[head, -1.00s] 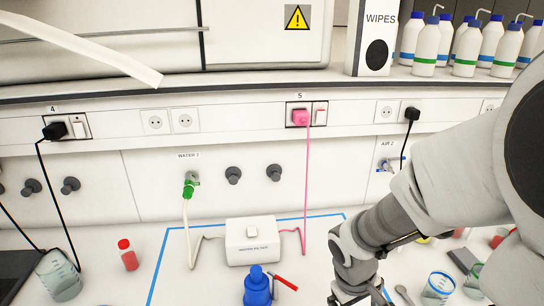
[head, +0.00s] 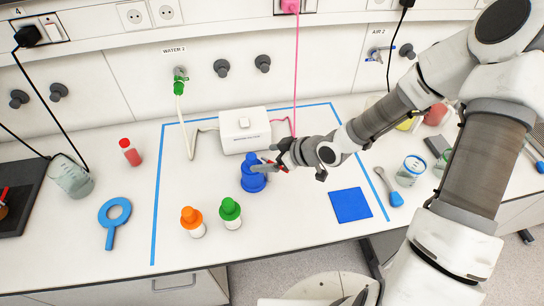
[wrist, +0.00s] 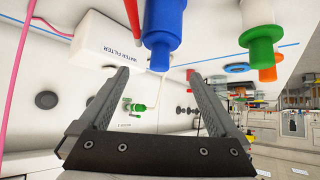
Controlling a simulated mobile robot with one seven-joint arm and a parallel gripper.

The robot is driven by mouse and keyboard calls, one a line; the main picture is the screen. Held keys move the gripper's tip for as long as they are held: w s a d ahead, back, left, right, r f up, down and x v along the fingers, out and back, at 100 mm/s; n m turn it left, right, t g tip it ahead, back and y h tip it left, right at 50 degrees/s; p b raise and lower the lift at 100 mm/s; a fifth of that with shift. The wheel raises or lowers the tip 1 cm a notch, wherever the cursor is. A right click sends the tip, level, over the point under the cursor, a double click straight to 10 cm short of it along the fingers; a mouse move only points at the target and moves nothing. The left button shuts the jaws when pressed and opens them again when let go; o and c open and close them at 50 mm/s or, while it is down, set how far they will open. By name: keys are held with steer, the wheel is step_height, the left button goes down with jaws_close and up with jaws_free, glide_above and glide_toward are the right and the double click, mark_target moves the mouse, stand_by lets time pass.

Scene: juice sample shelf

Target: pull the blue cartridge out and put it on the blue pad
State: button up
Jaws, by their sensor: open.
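The blue cartridge (head: 253,180) is upright on the bench, in front of the white water filter box (head: 238,138). A red lever or rod lies close beside it. In the wrist view the cartridge (wrist: 163,22) is at the top, beyond my fingertips and roughly in line with the gap between them. My gripper (head: 268,168) is just right of the cartridge in the head view. Its fingers (wrist: 158,75) are open with nothing between them. Whether a finger touches the cartridge I cannot tell. The blue pad (head: 350,205) lies bare on the bench, to the right and nearer the front edge.
An orange-capped bottle (head: 192,221) and a green-capped bottle (head: 230,212) stand in front of the cartridge. Blue tape (head: 158,200) marks the area. A pink cable (head: 296,70) hangs down behind.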

mark_target(252, 160)
steer(key=b+x, duration=0.5)
steer(key=x, duration=0.2)
steer(key=shift+f, duration=0.15)
steer(key=shift+w+a+f+b, duration=0.2)
steer(key=shift+a+f+b, duration=0.1)
steer(key=shift+b, duration=0.15)
steer(key=shift+r, duration=0.1)
jaws_close()
